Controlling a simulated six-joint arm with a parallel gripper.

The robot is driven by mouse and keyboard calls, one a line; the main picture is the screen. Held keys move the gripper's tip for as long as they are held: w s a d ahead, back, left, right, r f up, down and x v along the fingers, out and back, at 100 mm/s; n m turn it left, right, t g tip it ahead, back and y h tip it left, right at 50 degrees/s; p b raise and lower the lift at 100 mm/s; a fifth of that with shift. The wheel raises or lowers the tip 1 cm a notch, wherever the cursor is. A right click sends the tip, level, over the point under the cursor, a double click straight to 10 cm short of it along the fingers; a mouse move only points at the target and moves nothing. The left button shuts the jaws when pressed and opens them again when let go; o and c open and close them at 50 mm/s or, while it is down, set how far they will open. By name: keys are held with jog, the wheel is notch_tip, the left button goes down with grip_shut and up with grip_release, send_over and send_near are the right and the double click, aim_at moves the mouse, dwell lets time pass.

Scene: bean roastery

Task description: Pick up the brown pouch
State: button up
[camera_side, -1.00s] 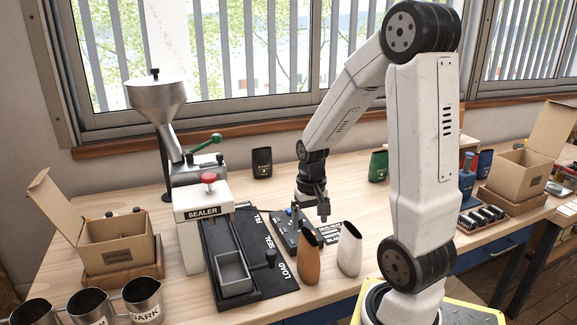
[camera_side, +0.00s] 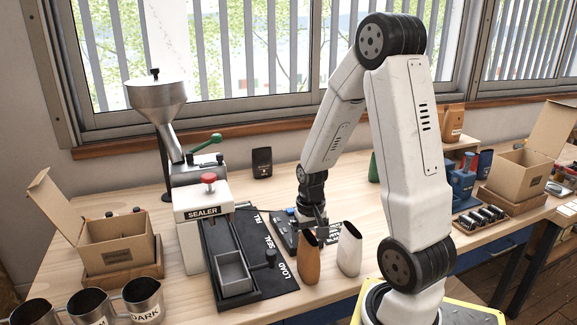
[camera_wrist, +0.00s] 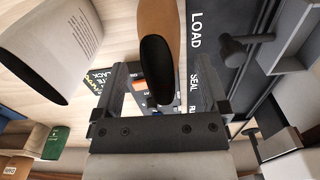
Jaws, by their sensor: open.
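The brown pouch (camera_side: 307,261) stands upright and open-topped on the table, just left of a white pouch (camera_side: 349,250). My gripper (camera_side: 314,222) is open and hangs just above and behind the brown pouch's top. In the wrist view, the brown pouch (camera_wrist: 172,30) lies ahead of my gripper (camera_wrist: 157,90), its dark mouth reaching between the two fingers. Nothing is held. The white pouch (camera_wrist: 70,50) is outside the fingers on the left in that view.
The sealer (camera_side: 203,220) with its dark slide track (camera_side: 275,278) stands left of the pouches. A dark labelled board (camera_side: 283,235) lies behind the brown pouch. An open cardboard box (camera_side: 118,250) sits at the left, another (camera_side: 522,172) at the right. Metal cups (camera_side: 143,298) stand front left.

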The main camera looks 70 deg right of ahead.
jog(key=shift+f, duration=0.85)
grip_shut()
